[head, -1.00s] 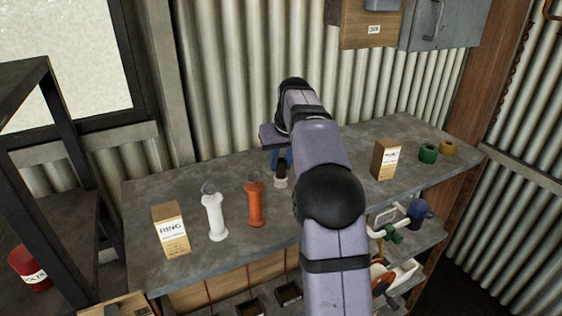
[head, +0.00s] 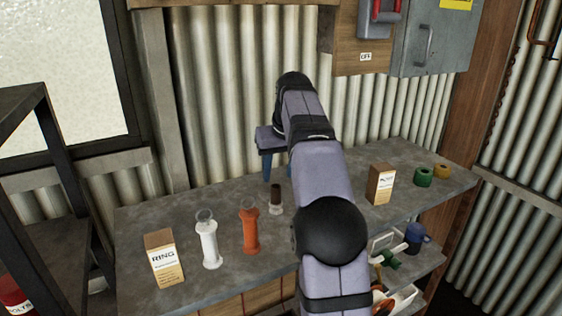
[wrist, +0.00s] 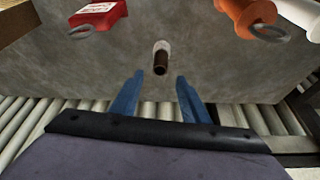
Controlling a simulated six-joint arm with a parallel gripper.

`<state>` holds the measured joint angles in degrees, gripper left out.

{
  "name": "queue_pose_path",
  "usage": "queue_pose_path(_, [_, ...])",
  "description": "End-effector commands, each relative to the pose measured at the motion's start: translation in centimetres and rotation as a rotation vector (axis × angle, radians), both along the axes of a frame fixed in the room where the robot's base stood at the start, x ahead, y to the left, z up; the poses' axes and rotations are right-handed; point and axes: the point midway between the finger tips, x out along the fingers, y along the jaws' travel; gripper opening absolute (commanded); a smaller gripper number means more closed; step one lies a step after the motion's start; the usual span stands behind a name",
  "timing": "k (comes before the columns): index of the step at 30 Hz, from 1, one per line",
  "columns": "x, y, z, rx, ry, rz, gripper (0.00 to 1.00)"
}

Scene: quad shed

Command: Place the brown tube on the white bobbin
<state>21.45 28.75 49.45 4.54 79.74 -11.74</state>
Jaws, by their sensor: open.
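A taller white piece with flared ends (head: 209,243) stands to the left in the head view.
An orange flared piece (head: 250,230) stands between the tube and the tall white piece. A RING box (head: 164,259) is at far left. Right of my arm are another box (head: 381,185), a green roll (head: 423,177) and a yellow roll (head: 441,171). A red container (wrist: 98,14) shows in the wrist view.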

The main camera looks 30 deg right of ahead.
Motion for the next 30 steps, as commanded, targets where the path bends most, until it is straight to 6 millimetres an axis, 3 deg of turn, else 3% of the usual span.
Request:
queue_pose_path(4, [-0.9, 0.1, 2.3, 0.0, -0.002, -0.001, 0.42])
queue_pose_path(10, [-1.6, 0.3, 4.0, 0.0, -0.001, -0.001, 0.42])
queue_pose_path(30, [-1.9, 0.4, 4.0, -0.004, 0.008, 0.005, 0.42])
